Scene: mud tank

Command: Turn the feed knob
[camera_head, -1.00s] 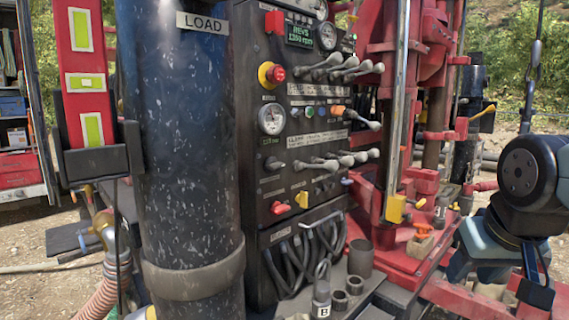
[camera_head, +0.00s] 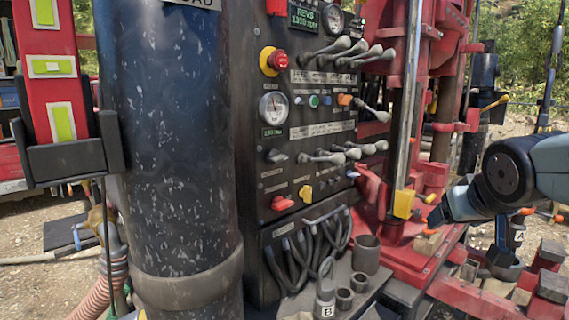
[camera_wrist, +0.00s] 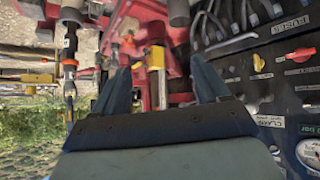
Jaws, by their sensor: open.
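A dark control panel (camera_head: 290,225) on the rig carries several knobs, and none can be read as the feed knob. On its lower part are a red knob (camera_head: 283,203), a yellow knob (camera_head: 305,192) and a dark knob (camera_head: 277,156). The red knob (camera_wrist: 300,55) and yellow knob (camera_wrist: 259,62) also show at the right in the wrist view. My gripper (camera_wrist: 162,82) is open and empty; its two fingers point up in the wrist view, with the knobs to the right of them. In the head view, my arm is at the right, apart from the panel.
A thick dark cylinder (camera_head: 175,150) stands left of the panel. Several levers (camera_head: 335,50) stick out of the panel. The red rig frame (camera_head: 430,100) and its vertical rod lie between panel and arm. A shackle with tag B (camera_head: 326,290) and cups (camera_head: 365,253) stand below.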

